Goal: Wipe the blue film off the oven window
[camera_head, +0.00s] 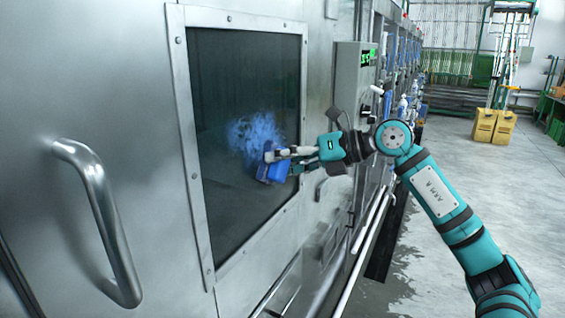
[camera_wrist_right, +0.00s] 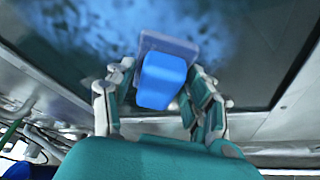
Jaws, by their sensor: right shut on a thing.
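The oven window (camera_head: 240,205) is a dark glass pane in a riveted metal frame. A patch of blue film (camera_head: 252,130) shows near the middle of the glass. My right gripper (camera_head: 270,160) is shut on a blue block-like wiper (camera_head: 278,170) and holds it at the window, at the lower edge of the film. In the right wrist view the blue wiper (camera_wrist_right: 165,75) sits between the two fingers of the right gripper (camera_wrist_right: 160,98), with blotchy blue film (camera_wrist_right: 85,30) beyond it. Whether its face touches the glass is hard to tell. My left gripper is not in view.
A curved metal door handle (camera_head: 105,220) sticks out at the left of the window. A grey control box (camera_head: 352,85) with a green display juts out to the right.

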